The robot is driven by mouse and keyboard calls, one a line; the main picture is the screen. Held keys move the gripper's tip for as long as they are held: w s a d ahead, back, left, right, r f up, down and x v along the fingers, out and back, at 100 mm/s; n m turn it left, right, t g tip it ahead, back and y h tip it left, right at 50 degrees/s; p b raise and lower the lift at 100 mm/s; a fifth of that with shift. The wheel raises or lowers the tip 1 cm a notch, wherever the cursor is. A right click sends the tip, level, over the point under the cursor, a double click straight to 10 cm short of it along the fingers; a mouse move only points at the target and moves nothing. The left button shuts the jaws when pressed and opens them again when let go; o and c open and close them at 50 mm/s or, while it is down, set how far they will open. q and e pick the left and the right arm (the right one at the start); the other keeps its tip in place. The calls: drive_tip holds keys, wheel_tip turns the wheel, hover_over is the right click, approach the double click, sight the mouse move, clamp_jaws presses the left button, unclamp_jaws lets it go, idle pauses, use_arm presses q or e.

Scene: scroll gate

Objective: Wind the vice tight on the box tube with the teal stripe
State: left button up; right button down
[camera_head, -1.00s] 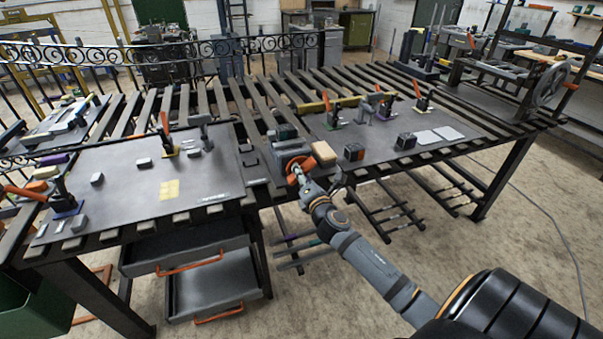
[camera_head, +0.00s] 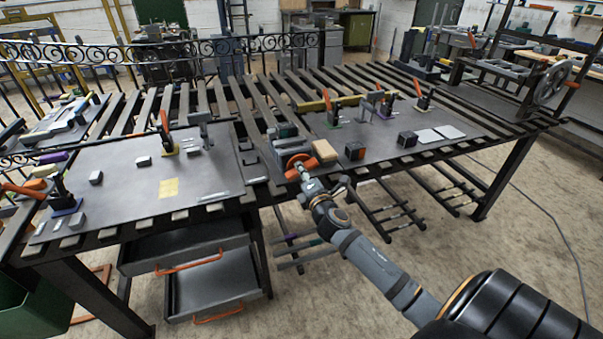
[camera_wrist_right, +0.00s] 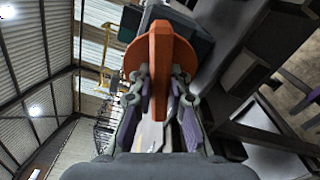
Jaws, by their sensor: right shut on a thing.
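The vice (camera_head: 286,133) is a dark teal-grey body at the front edge of the bench, between the two dark plates. Its orange handle (camera_head: 297,160) faces me. My right gripper (camera_head: 304,174) reaches it from the front right. In the right wrist view the orange handle (camera_wrist_right: 157,62) stands edge-on between the two fingers of my right gripper (camera_wrist_right: 160,90), which are shut on it. The teal body shows just behind it. I cannot make out the box tube or a teal stripe, nor the jaw gap. My left gripper is not in view.
A tan wooden block (camera_head: 324,151) sits right of the orange handle, close to my wrist. Toggle clamps stand on both plates. Open drawers (camera_head: 215,280) hang below at left.

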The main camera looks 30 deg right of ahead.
drive_tip(key=m+b, duration=0.1)
drive_tip(key=m, duration=0.3)
drive_tip(key=shift+m, duration=0.3)
drive_tip(key=m+b, duration=0.1)
drive_tip(key=m, duration=0.2)
drive_tip(key=shift+m, duration=0.4)
drive_tip(key=m+b, duration=0.1)
drive_tip(key=m, duration=0.3)
drive_tip(key=shift+b, duration=0.3)
drive_tip(key=shift+d+m+b, duration=0.1)
drive_tip(key=shift+m+b, duration=0.25)
drive_tip(key=shift+m, duration=1.35)
drive_tip(key=shift+m, duration=0.3)
drive_tip(key=c, duration=1.3)
unclamp_jaws()
drive_tip(key=shift+r, duration=0.1)
drive_tip(key=v, duration=1.2)
drive_tip(key=shift+s, duration=0.1)
